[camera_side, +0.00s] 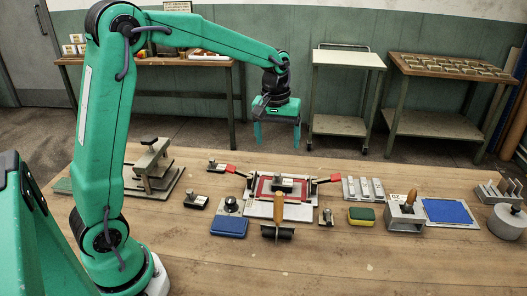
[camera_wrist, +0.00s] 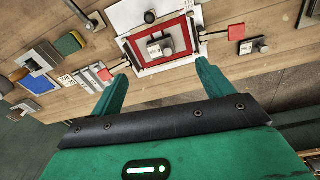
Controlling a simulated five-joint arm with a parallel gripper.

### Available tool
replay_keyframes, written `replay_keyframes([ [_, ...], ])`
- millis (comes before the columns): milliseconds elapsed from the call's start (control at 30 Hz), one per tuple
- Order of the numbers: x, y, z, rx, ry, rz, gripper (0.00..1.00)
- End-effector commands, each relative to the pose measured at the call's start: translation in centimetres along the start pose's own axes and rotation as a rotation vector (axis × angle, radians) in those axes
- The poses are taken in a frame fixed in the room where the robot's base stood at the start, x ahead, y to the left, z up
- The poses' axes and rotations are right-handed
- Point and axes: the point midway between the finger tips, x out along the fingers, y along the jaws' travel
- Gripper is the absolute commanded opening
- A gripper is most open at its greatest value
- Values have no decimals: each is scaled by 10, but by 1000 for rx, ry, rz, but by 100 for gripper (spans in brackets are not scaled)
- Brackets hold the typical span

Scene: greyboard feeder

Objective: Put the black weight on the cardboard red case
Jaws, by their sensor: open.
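The red-bordered case (camera_side: 263,187) lies flat in the middle of the bench, on a pale base. It also shows in the wrist view (camera_wrist: 188,38). A dark block with a pale label, which looks like the black weight (camera_side: 283,184), sits inside the red border; it also shows in the wrist view (camera_wrist: 160,47). A similar dark labelled block (camera_side: 196,201) stands on the bench to the left. My gripper (camera_side: 278,143) is open and empty, raised behind and above the case. In the wrist view my fingers (camera_wrist: 162,75) are spread, with nothing between them.
A wooden-handled tool (camera_side: 278,225) and a blue pad (camera_side: 229,227) lie in front. A yellow-green sponge (camera_side: 361,216) and a blue-topped plate (camera_side: 447,211) are right. A press (camera_side: 152,165) stands left. The bench's front is bare.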

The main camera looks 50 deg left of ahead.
Motion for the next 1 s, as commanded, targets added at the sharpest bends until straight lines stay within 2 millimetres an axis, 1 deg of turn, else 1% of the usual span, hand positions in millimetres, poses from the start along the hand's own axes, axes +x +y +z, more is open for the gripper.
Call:
replay_keyframes([
  [33,-11,-3,9,26,17,11,80],
  [200,-39,-13,38,120,69,41,80],
  [300,-52,-21,56,173,99,56,80],
  [500,-72,-37,92,282,161,84,80],
  [733,-84,-58,133,405,237,110,80],
  [1000,-84,-82,178,545,328,134,80],
])
